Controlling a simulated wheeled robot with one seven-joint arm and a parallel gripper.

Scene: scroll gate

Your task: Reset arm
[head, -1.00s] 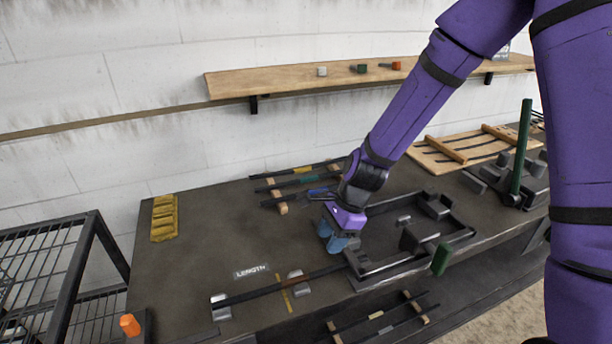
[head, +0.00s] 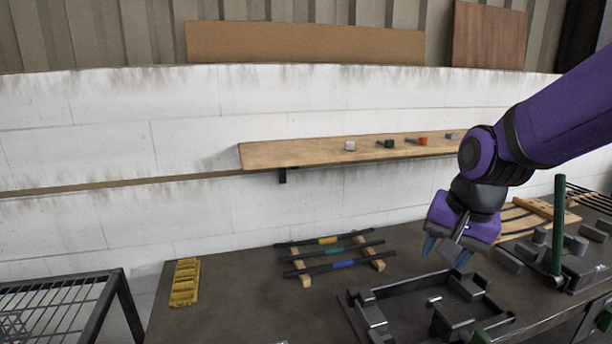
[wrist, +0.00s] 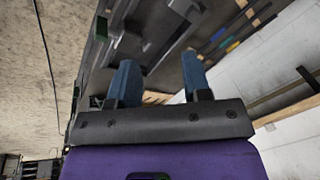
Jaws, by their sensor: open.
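My gripper (head: 446,254) is open and empty, with its two blue fingers pointing down above the back edge of the dark frame fixture (head: 372,318) on the bench. The fingers also show apart in the wrist view (wrist: 160,80), with nothing between them. My purple arm reaches in from the right side of the head view.
A wooden rack (head: 305,273) holds dark rods with yellow, green and blue marks. A yellow tray (head: 185,283) lies at the bench's left. A wooden shelf (head: 300,153) with small blocks runs along the wall. A green post (head: 558,225) stands at right. A wire-mesh cart (head: 60,300) is at left.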

